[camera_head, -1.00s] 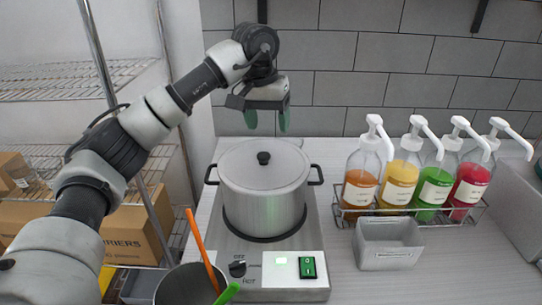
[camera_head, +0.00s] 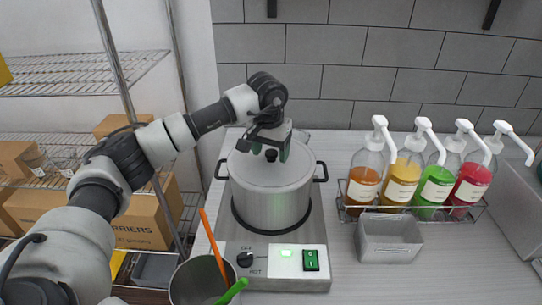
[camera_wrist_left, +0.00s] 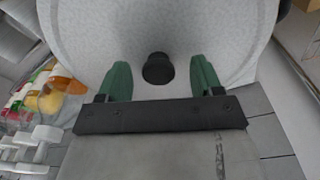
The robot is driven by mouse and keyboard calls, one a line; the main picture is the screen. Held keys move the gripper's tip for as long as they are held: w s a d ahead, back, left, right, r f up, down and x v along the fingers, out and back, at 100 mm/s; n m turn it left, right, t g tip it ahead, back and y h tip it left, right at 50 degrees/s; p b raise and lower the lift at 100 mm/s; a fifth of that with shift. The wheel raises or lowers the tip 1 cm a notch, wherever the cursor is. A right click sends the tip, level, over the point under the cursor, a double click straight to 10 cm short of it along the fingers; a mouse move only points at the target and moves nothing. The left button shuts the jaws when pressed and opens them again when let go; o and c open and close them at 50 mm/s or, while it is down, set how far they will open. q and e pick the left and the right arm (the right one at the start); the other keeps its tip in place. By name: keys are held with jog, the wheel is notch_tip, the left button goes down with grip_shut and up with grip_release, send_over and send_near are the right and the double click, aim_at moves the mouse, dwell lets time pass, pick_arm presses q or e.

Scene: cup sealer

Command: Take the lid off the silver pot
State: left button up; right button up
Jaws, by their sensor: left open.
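The silver pot (camera_head: 270,207) stands on a hot plate, with black handles on its sides. Its lid (camera_head: 285,175) is on, with a black knob (camera_head: 271,155) in the middle. In the left wrist view, the knob (camera_wrist_left: 158,69) lies between and just beyond the two green fingers. My left gripper (camera_head: 270,150) is open, low over the lid around the knob; whether a finger touches the knob or lid cannot be told. My right gripper is not in view.
The hot plate (camera_head: 270,262) has a dial and a lit green switch. A metal cup (camera_head: 195,283) with orange and green handles stands in front. A rack of syrup pump bottles (camera_head: 400,182) and an empty metal bin (camera_head: 388,240) are to the right. Wire shelves are left.

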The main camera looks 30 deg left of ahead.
pick_arm(q)
jog(key=shift+d, duration=0.1)
jog(key=c, duration=1.1)
